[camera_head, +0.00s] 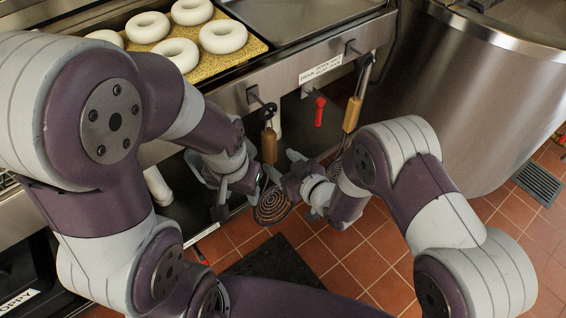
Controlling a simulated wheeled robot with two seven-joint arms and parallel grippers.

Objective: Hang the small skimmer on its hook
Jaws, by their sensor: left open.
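The small skimmer has a wooden handle (269,145) and a round spiral wire head (272,204). It is upright, handle up, below the left hook (254,95) on the steel counter front. The handle's top end is at the hook; I cannot tell whether its loop is over it. My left gripper (236,197) is open, just left of the skimmer. My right gripper (281,164) is beside the skimmer's lower shaft, above the wire head. Its fingers overlap the shaft, and I cannot tell whether they grip it.
Another skimmer with a wooden handle (352,113) hangs from the right hook (352,48), its head partly behind my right arm. A red valve lever (319,111) is between them. A large steel kettle (463,95) stands right. Bagels (223,36) lie on a board. A dark mat (272,264) lies on the tiles.

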